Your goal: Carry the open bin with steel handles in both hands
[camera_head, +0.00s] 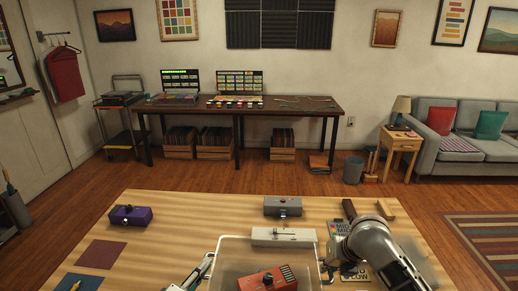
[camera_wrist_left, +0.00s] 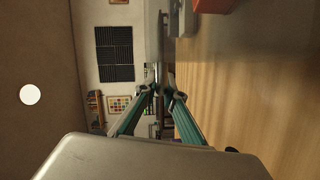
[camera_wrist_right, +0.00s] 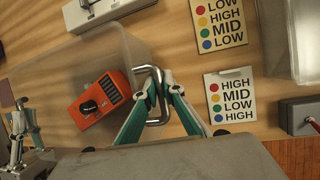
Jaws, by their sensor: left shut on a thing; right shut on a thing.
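The open bin (camera_head: 232,243) is clear and stands at the front middle of the head view, cut off by the lower edge. An orange box with a black knob (camera_head: 268,279) lies inside it; the right wrist view shows it too (camera_wrist_right: 102,97). My left gripper (camera_head: 207,262) is at the bin's left side, shut on a steel handle (camera_wrist_left: 158,73). My right gripper (camera_wrist_right: 162,86) is shut on the other steel handle (camera_wrist_right: 152,72); in the head view my right arm partly hides it. I cannot tell whether the bin's bottom touches the table.
The wooden table (camera_head: 180,205) holds a purple box (camera_head: 130,215) at left, dark mats (camera_head: 103,254), a grey box (camera_head: 283,206) and a white slider box (camera_head: 284,236) just behind the bin. Printed cards (camera_wrist_right: 228,97) lie right of the bin. Bare wood shows between the purple box and the bin.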

